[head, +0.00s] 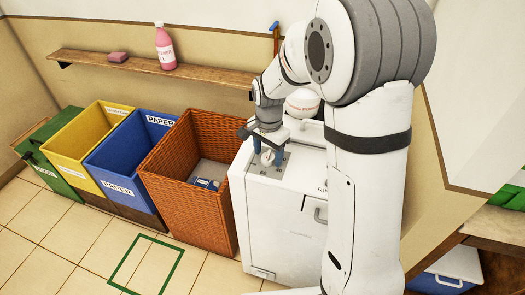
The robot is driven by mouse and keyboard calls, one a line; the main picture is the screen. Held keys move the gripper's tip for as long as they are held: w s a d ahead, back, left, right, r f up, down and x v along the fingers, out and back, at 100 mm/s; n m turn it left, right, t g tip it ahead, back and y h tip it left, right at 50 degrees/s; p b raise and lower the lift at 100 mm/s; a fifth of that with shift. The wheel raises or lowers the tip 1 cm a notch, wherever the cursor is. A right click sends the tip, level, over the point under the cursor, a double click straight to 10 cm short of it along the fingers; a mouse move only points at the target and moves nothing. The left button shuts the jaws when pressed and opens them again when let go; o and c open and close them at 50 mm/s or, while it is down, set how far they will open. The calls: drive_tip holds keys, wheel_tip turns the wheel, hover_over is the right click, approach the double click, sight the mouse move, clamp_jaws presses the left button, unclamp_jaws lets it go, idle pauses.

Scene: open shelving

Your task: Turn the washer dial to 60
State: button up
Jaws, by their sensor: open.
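The white washer (295,232) stands right of centre, with a grey control panel (273,170) on its top near the left edge. A round white dial (267,157) sits on the panel, partly covered by my gripper. My gripper (264,149) points down over the dial, with its blue-tipped fingers apart on either side of it. I cannot tell whether the fingers touch the dial. A small dark number is on the panel, too small to read surely. The dial's pointer setting cannot be made out.
A wicker basket (160,172) holding a blue item stands directly left of the washer. Blue (105,165), yellow (65,155) and green bins stand farther left. A white rounded container (303,104) is behind my arm. A wall shelf (150,67) holds a pink bottle (165,47).

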sight(269, 154)
wheel_tip(269, 154, up, 7)
drive_tip(key=shift+r, duration=0.4)
idle(0.4)
drive_tip(key=shift+s+d+r, duration=0.15)
drive_tip(key=shift+s+r, duration=0.05)
drive_tip(key=s+d+r+n+t, duration=0.1)
drive_tip(key=s+d+n, duration=0.1)
drive_tip(key=s, duration=0.5)
drive_tip(key=s+d+r+n+p, duration=0.1)
drive_tip(key=s+d+r+n, duration=0.1)
drive_tip(key=s, duration=0.5)
drive_tip(key=s+d+r+n+t, duration=0.1)
drive_tip(key=s+d+n, duration=0.3)
drive_tip(key=s, duration=0.3)
drive_tip(key=shift+d+r+n+t, duration=0.25)
drive_tip(key=shift+r+n+t, duration=0.1)
drive_tip(key=shift+n, duration=0.15)
drive_tip(key=shift+w, duration=0.1)
